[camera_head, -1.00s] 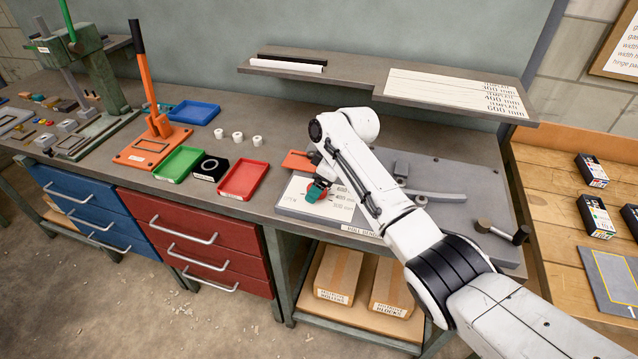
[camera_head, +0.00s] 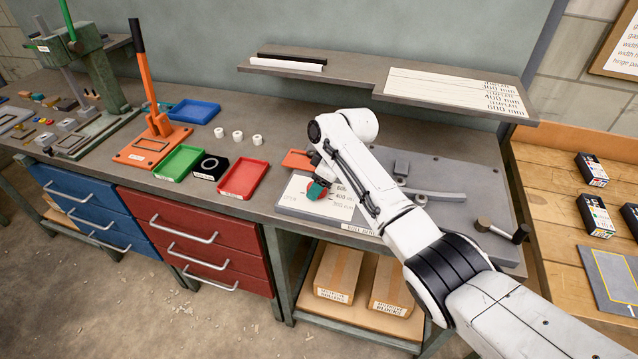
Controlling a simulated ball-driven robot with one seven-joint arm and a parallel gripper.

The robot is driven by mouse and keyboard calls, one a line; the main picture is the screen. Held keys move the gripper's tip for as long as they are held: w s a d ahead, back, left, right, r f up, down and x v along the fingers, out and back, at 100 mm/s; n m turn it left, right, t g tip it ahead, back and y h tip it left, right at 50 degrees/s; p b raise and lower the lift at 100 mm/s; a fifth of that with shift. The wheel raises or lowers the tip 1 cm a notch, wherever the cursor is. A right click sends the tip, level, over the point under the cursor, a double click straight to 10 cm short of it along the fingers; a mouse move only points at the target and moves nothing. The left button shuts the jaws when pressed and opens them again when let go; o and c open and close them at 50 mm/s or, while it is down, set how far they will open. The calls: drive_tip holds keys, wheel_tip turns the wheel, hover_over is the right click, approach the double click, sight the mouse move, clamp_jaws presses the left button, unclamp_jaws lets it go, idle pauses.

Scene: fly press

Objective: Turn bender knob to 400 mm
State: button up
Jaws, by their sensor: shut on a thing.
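The bender (camera_head: 455,182) is a grey flat machine on the right part of the bench, with a curved grey bar on top. At its left end is a white scale plate (camera_head: 338,211) with millimetre markings; 400 is partly readable right of the knob. A small red and teal round knob (camera_head: 317,190) sits on this plate. My gripper (camera_head: 320,181) reaches down over the knob from behind and is shut on it. The fingertips are hard to tell from the knob, and my arm covers part of the scale and bender. I cannot read a pointer.
An orange block (camera_head: 297,159) lies just behind the knob. A shelf (camera_head: 380,82) overhangs the back. A dark-knobbed crank (camera_head: 502,231) is at the bender's right end.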

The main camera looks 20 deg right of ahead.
drive_tip(key=shift+m, duration=0.3)
drive_tip(key=shift+s+a+m+t+h+p, duration=0.1)
drive_tip(key=shift+m+t+h+p, duration=0.2)
drive_tip(key=shift+m+p, duration=0.5)
drive_tip(key=shift+m+t+h+p, duration=0.3)
drive_tip(key=shift+m+h+p, duration=0.3)
drive_tip(key=shift+m, duration=1.2)
drive_tip(key=o, duration=1)
drive_tip(key=shift+o, duration=0.2)
drive_tip(key=b+v, duration=0.1)
drive_tip(key=v, duration=0.9)
drive_tip(key=shift+s+r, duration=0.15)
drive_tip(key=shift+r, duration=0.25)
